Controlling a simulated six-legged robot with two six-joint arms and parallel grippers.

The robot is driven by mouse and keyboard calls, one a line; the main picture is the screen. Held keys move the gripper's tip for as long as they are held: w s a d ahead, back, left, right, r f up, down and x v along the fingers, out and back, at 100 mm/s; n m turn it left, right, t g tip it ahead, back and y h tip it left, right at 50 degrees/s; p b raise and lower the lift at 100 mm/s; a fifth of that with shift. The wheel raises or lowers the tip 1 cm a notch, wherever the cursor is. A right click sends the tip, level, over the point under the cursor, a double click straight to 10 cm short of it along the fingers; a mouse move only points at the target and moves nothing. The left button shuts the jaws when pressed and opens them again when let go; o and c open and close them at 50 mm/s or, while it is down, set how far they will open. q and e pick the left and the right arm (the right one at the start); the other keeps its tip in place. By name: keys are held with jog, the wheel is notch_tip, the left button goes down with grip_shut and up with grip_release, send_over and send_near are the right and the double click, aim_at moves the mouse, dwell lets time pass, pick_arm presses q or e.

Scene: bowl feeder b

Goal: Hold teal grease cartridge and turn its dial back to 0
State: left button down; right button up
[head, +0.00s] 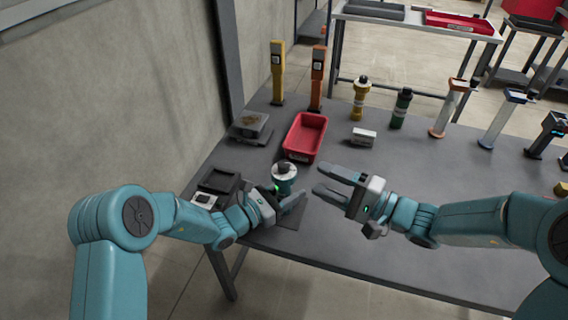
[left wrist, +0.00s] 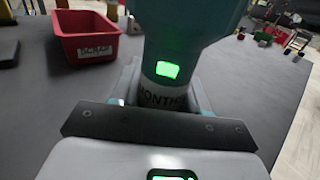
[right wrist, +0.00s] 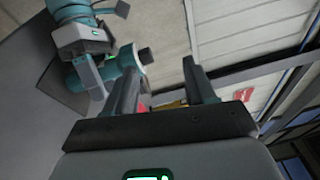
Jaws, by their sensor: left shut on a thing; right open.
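The teal grease cartridge (head: 285,184) stands upright near the table's front left, with a white upper part and a dark dial (head: 283,168) on top. My left gripper (head: 284,202) is shut on it low down. In the left wrist view the cartridge body (left wrist: 190,30) fills the upper middle, with a lit green window and a label reading "MONTH" between the fingers. My right gripper (head: 318,180) is open and empty, just right of the cartridge and apart from it. In the right wrist view the dial (right wrist: 147,56) shows beyond the fingers. Its setting cannot be read.
A red scrap bin (head: 293,151) stands behind the cartridge, with a grey scale-like device (head: 251,127) to its left. A dark tray (head: 217,182) lies left of my left gripper. The table's right middle is clear.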

aim_at(290, 166)
jog(key=w+a+m+g, duration=0.1)
jog(key=w+a+m, duration=0.1)
jog(key=a+m, duration=0.1)
jog(key=w+a+f+m+g, duration=0.1)
jog(key=w+a+m, duration=0.1)
jog(key=m, duration=0.4)
jog(key=w+a+f+m+g+y, duration=0.1)
jog(key=w+a+m, duration=0.2)
jog(key=a+m, duration=0.1)
jog(key=shift+a+m, duration=0.1)
jog(key=shift+m, duration=0.4)
jog(key=c, duration=0.9)
